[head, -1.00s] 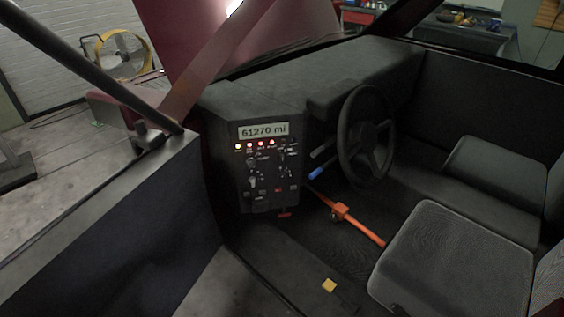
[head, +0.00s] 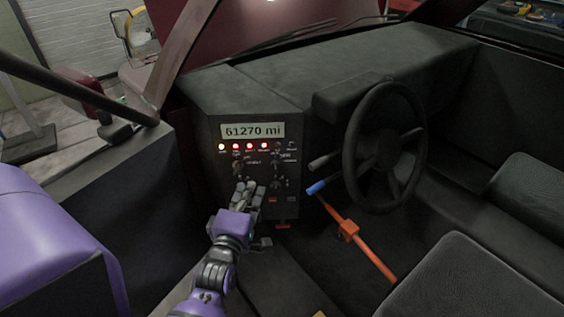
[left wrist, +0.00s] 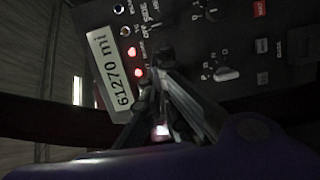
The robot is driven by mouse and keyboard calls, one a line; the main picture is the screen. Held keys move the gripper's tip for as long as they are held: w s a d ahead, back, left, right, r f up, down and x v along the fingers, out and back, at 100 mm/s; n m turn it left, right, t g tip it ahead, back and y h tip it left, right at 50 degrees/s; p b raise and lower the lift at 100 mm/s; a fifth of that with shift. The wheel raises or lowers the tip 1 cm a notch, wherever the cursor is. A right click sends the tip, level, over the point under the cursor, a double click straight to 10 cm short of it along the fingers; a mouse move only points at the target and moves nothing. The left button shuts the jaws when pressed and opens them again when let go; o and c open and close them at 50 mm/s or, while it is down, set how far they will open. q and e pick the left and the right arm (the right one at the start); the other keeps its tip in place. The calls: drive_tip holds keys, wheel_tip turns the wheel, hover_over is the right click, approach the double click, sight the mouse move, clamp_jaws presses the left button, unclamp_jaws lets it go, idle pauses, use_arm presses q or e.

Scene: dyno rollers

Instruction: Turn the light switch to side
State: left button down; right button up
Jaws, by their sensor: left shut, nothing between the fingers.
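The dark dashboard panel (head: 215,185) carries several small knobs, under a lit display (head: 252,130) reading 61270 mi and a row of lights. In the left wrist view the panel (left wrist: 240,30) is turned sideways, with small lettering that seems to read OFF and SIDE at the top. A knob with a pale pointer (left wrist: 225,73) shows there. Which knob is the light switch I cannot tell for sure. My left gripper (head: 247,188) is shut and empty, in front of the panel's left knobs and hiding some. Its fingers (left wrist: 148,95) also show in the left wrist view; contact is unclear.
A steering wheel (head: 384,147) and a blue-tipped lever (head: 317,187) are right of the panel. Seats (head: 465,280) fill the right side. The open door frame (head: 80,95) is at the left.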

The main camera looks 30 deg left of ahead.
sight(261, 158)
use_arm(q)
drive_tip(key=shift+n, duration=0.3)
drive_tip(key=x, duration=0.4)
drive_tip(key=p+x, duration=0.1)
drive_tip(key=x, duration=0.4)
drive_tip(key=shift+w+a+r, duration=0.1)
drive_tip(key=shift+a, duration=0.2)
use_arm(e)
drive_tip(key=shift+s+a+r, duration=0.1)
drive_tip(key=shift+s+r, duration=0.2)
drive_tip(key=shift+r, duration=0.05)
drive_tip(key=shift+s, duration=0.2)
